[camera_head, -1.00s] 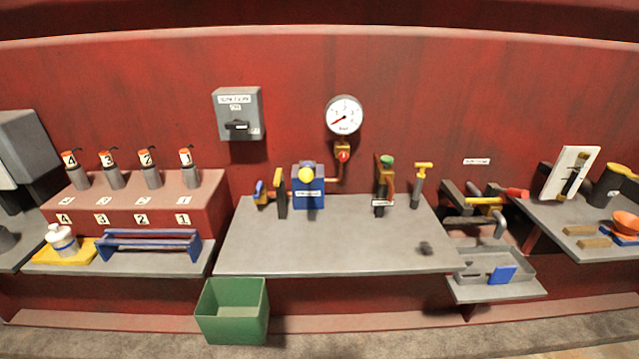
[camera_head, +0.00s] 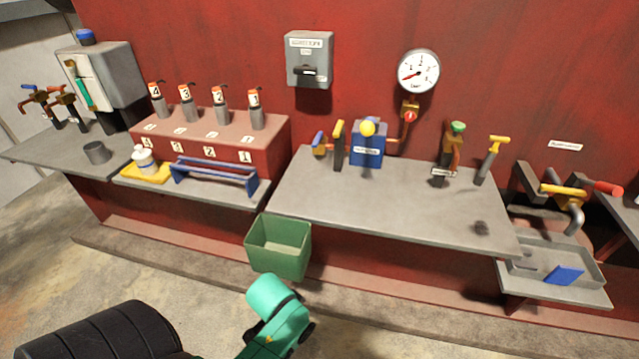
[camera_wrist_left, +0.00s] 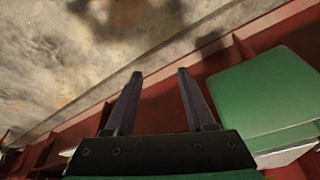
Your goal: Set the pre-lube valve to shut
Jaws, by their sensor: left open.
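No label reads clearly as pre-lube, so I cannot tell which valve that is. Valves on the middle bench in the head view are a blue-and-yellow one with a dark upright post (camera_head: 339,147), a green-knobbed one (camera_head: 453,150) and a yellow-handled one (camera_head: 490,158). A blue box (camera_head: 367,145) with a yellow ball and small label stands between them. Further right is a yellow-handled valve with a red end (camera_head: 565,194). My left gripper (camera_wrist_left: 160,74) is open and empty in the left wrist view, over the floor beside the green bin. My right gripper is not in view.
A gauge (camera_head: 418,71) and switch box (camera_head: 309,60) hang on the wall. A grey tray (camera_head: 555,270) is at right.

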